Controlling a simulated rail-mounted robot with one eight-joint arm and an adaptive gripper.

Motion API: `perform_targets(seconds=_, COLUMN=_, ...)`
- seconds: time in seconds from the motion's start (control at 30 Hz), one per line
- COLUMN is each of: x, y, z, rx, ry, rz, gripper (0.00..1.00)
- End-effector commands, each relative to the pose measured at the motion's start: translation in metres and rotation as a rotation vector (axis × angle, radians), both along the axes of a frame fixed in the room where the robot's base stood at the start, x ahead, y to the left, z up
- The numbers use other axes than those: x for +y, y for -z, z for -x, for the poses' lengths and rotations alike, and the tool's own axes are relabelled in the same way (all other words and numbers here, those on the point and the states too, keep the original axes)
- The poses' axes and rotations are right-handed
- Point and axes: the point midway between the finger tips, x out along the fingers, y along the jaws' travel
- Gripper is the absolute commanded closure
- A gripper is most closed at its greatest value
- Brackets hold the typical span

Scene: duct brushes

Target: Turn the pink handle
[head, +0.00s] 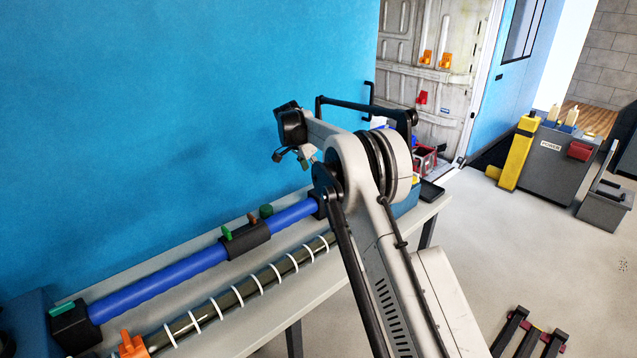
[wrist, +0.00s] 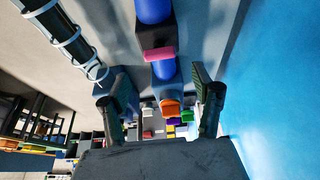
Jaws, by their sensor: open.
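The pink handle (wrist: 160,54) is a short bar in the upper middle of the wrist view. It lies across a dark fitting on the blue duct (wrist: 165,71). My gripper (wrist: 155,92) is open, with its fingers spread left and right in the lower part of the wrist view and nothing between them at close range. The pink handle appears beyond the fingertips and apart from them. In the head view my gripper (head: 290,155) hangs above the far end of the blue duct (head: 165,284). The pink handle cannot be made out there; my arm covers that part of the bench.
Green handles (head: 227,232) stand on the duct's black fittings. A ringed tube (head: 240,290) runs along the front of the bench (head: 262,322). The blue wall (head: 180,110) rises close behind. An orange fitting (wrist: 170,108) lies beyond the pink handle.

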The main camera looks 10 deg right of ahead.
Motion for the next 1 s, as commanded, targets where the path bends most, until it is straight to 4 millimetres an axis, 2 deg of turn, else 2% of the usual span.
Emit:
perform_targets(seconds=0.2, x=-0.013, y=0.035, z=-0.008, rx=0.0, ry=0.0, rz=0.0, gripper=0.38)
perform_targets(seconds=0.4, x=-0.02, y=0.056, z=-0.012, rx=0.0, ry=0.001, rz=0.0, gripper=0.38)
perform_targets(seconds=0.8, x=-0.023, y=0.063, z=-0.013, rx=0.0, ry=0.0, rz=0.0, gripper=0.38)
perform_targets(seconds=0.83, x=-0.023, y=0.063, z=-0.013, rx=0.0, ry=0.0, rz=0.0, gripper=0.39)
perform_targets(seconds=1.0, x=-0.023, y=0.063, z=-0.013, rx=0.0, ry=0.0, rz=0.0, gripper=0.62)
